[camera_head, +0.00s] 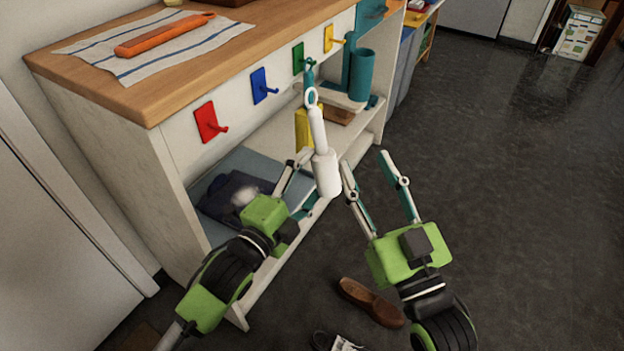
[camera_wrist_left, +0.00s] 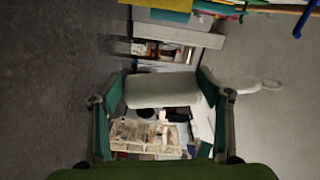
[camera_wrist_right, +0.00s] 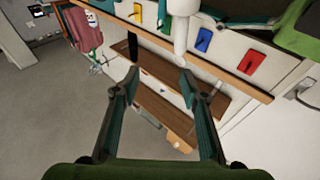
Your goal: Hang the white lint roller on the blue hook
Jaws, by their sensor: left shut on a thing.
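The white lint roller (camera_head: 326,174) is upright in the head view, its handle and ring pointing up. My left gripper (camera_head: 315,166) is shut on its roller part; the left wrist view shows the roller (camera_wrist_left: 160,90) between the fingers, with the ring end free. The blue hook (camera_head: 260,85) is on the white panel, left of the ring in the head view, and the hook also shows in the right wrist view (camera_wrist_right: 203,39). The ring looks apart from it. My right gripper (camera_head: 367,160) is open and empty, right of the roller.
Red (camera_head: 209,122), green (camera_head: 298,58) and yellow (camera_head: 329,38) hooks share the panel. A teal item, partly hidden, is by the green hook. The wooden countertop (camera_head: 150,105) overhangs them. A brown shoe (camera_head: 371,302) lies on the floor. Open floor is at right.

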